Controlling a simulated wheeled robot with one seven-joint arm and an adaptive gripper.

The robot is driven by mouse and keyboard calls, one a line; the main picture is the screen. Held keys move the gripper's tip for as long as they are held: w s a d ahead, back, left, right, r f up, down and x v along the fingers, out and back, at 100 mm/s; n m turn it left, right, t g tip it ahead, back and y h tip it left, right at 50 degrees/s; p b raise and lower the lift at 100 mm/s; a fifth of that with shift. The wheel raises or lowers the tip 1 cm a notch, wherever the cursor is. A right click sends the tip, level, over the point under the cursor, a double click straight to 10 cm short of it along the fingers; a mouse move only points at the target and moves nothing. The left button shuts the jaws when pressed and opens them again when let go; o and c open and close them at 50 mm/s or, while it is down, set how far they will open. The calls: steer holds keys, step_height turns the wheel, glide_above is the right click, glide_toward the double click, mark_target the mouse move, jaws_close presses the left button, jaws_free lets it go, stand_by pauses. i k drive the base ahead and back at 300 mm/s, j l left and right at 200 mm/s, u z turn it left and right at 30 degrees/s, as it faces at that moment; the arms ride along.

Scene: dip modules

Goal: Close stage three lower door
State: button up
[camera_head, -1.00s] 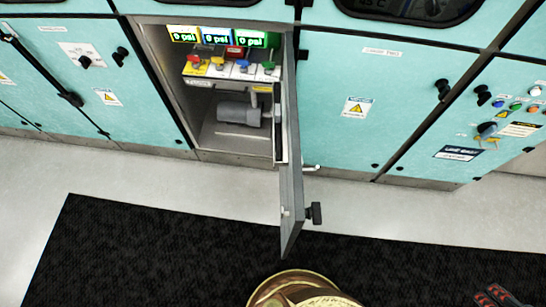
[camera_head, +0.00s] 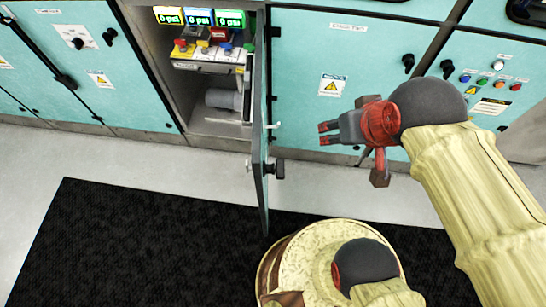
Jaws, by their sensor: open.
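The open lower door (camera_head: 260,150) is a narrow grey-edged panel, seen nearly edge-on in the head view. It hangs from the right side of the open compartment (camera_head: 208,125) and stands out over the floor, with a dark handle (camera_head: 276,169) on its right face. My gripper (camera_head: 325,133) is at the right of the door, in front of a teal panel, with its grey and red fingers pointing left. The fingers are apart and empty, and a gap shows between them and the door.
Small displays (camera_head: 200,18) and coloured valve handles (camera_head: 204,46) sit inside the compartment above a grey cylinder (camera_head: 222,98). A control panel (camera_head: 490,85) with buttons is at the right. A black mat (camera_head: 130,240) covers the floor in front.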

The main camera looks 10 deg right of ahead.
mark_target(259, 100)
steer(key=i+l+u, duration=0.15)
steer(key=l+u, duration=0.15)
steer(key=u, duration=0.2)
steer(key=l+u, duration=0.3)
steer(key=u, duration=0.7)
steer(key=k+j+z, duration=0.2)
steer(key=k+j, duration=0.15)
steer(key=k, duration=0.3)
